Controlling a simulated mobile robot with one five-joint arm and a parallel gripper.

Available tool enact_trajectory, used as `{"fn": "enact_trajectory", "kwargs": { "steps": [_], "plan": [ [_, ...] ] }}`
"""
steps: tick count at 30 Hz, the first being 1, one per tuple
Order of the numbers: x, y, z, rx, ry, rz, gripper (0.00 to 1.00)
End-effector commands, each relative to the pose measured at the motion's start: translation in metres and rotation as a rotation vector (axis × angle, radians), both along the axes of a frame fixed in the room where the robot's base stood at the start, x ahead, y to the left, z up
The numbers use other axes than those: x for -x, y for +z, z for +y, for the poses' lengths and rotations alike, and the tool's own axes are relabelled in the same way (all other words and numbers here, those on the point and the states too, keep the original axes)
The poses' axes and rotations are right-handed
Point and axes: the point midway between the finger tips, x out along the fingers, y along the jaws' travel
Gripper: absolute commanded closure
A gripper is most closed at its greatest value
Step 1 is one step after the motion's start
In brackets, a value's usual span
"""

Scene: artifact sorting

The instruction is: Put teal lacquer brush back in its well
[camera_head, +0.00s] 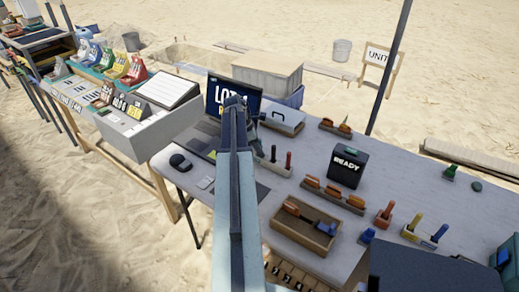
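I cannot pick out a teal lacquer brush with certainty. A small wooden holder (281,169) beside my arm bears an upright dark handle (273,153) and an upright red handle (288,159). Their exact colours and any empty well are too small to tell. A small green piece (450,171) and a dark teal-grey round piece (477,187) sit at the far right of the table. My arm reaches up the middle of the view, and my gripper (241,108) is at its far end, in front of the laptop screen. Its fingers are not distinguishable.
The grey table (400,178) holds a black READY box (347,167), a wooden tray (283,232) with red and blue tools, an orange-topped rack (334,194), and yellow and blue pieces (413,223). A dark block covers the lower right. Bare tabletop shows right of the READY box.

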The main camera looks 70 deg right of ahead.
Motion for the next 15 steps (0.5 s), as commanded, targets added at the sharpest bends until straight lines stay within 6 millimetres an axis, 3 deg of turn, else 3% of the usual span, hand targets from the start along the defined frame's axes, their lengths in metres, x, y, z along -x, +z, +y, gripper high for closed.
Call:
{"fn": "enact_trajectory", "kwargs": {
  "steps": [8, 15],
  "plan": [
    [0.0, 0.002, 0.0, 0.0, -0.001, 0.0, 0.62],
    [-0.007, 0.031, 0.004, 0.0, 0.001, 0.0, 0.62]
  ]
}}
